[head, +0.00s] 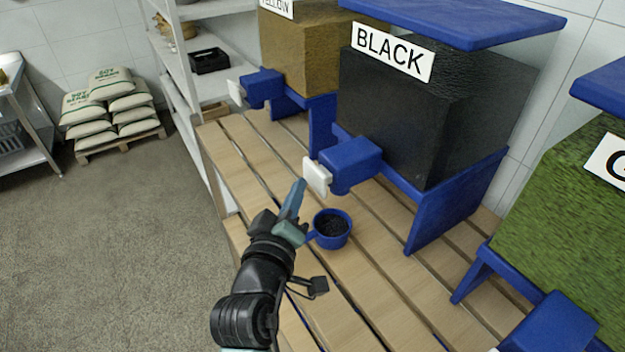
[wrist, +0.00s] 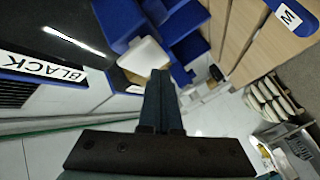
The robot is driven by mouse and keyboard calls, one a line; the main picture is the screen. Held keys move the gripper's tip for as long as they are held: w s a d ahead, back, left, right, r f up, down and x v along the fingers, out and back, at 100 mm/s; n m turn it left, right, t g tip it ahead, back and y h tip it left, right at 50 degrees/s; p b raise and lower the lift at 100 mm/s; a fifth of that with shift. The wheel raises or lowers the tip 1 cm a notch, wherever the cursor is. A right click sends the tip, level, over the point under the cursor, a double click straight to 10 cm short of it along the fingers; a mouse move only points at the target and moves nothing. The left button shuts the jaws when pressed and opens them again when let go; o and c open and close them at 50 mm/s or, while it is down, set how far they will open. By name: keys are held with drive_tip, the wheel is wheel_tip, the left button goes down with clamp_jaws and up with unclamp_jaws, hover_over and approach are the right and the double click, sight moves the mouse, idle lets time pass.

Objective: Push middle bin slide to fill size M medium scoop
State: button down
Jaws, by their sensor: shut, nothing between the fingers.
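The middle bin (head: 430,110) is labelled BLACK and holds dark grains. Its blue spout has a white slide (head: 317,177) at the front, which also shows in the wrist view (wrist: 145,58). A blue scoop (head: 331,229) sits on the slatted table below the spout, with dark grains inside. My gripper (head: 301,182) is shut and empty, its fingertips just in front of and below the white slide. In the wrist view my gripper (wrist: 160,75) has its tips close to the slide; I cannot tell if they touch. A blue piece with an M label (wrist: 288,18) shows at the top right.
The YELLOW bin (head: 310,50) stands to the left, and a bin with green contents (head: 570,220) to the right. All stand on the wooden slatted table (head: 375,280). Shelves and stacked sacks (head: 110,100) are behind at left. The floor at left is open.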

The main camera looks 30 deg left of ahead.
drive_tip(key=shift+s, duration=0.1)
drive_tip(key=shift+s+a+b, duration=0.35)
drive_tip(key=shift+s+a, duration=0.1)
drive_tip(key=shift+s, duration=0.25)
drive_tip(key=shift+s+a+b, duration=0.4)
drive_tip(key=shift+s+a, duration=0.05)
drive_tip(key=shift+s, duration=0.3)
drive_tip(key=shift+s+a+b, duration=0.35)
drive_tip(key=shift+s+a, duration=0.1)
drive_tip(key=shift+s, duration=0.25)
idle(1.2)
drive_tip(key=shift+s+a, duration=0.5)
drive_tip(key=shift+s, duration=0.35)
drive_tip(key=shift+s+a, duration=0.5)
drive_tip(key=shift+s, duration=0.35)
drive_tip(key=shift+w, duration=0.1)
drive_tip(key=w+d+p, duration=0.3)
drive_tip(key=w+d, duration=0.1)
drive_tip(key=w, duration=0.3)
drive_tip(key=shift+w+d, duration=0.25)
idle(1.0)
